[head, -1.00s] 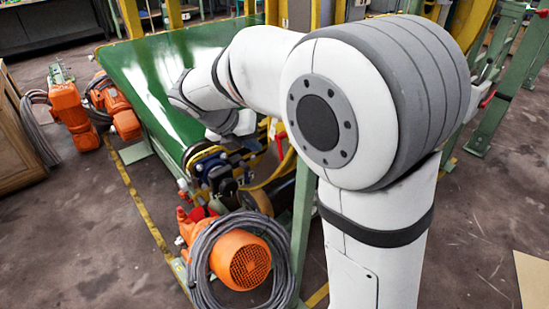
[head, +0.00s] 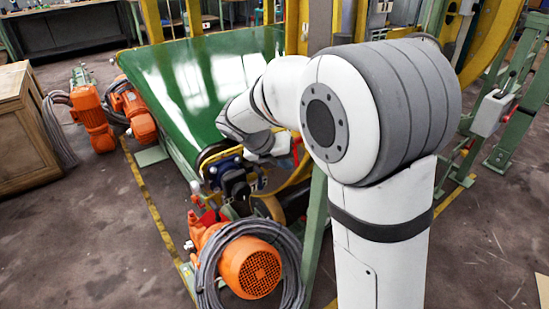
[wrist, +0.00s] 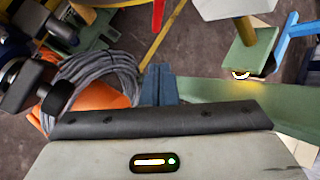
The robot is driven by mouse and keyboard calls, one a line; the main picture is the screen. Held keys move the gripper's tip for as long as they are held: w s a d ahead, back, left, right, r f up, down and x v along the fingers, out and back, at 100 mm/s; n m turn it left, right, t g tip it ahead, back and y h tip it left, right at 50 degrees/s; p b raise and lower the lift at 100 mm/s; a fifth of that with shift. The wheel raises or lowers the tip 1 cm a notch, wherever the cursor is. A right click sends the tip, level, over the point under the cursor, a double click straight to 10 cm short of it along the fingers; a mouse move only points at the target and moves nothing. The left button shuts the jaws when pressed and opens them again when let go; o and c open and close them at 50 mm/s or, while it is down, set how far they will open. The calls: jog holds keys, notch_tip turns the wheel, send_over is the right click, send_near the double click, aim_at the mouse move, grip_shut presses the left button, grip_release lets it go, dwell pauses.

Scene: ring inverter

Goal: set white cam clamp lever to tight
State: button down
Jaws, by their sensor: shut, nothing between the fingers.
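My gripper (wrist: 161,72) shows in the wrist view as two blue-grey fingers close together, shut and empty, beyond the black pad. In the head view my forearm reaches toward the lower end of the green conveyor, and my gripper is mostly hidden there. I cannot pick out the white cam clamp lever with certainty. A pale block (wrist: 236,9) stands at the top right of the wrist view, above a green post, apart from my fingers; I cannot tell whether it belongs to the clamp.
An orange motor (head: 250,268) wrapped in grey cable (head: 207,272) stands below the conveyor (head: 185,85). More orange motors (head: 92,118) and a wooden crate (head: 25,130) are at left. A grey box (head: 491,112) is on the green frame at right. The front left floor is clear.

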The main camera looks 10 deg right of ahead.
aim_at(297, 166)
jog(key=w, duration=0.1)
jog(key=w+d+f, duration=0.2)
jog(key=shift+w+d+b, duration=0.25)
jog(key=shift+w+b, duration=0.1)
jog(key=shift+b, duration=0.05)
jog(key=shift+a, duration=0.1)
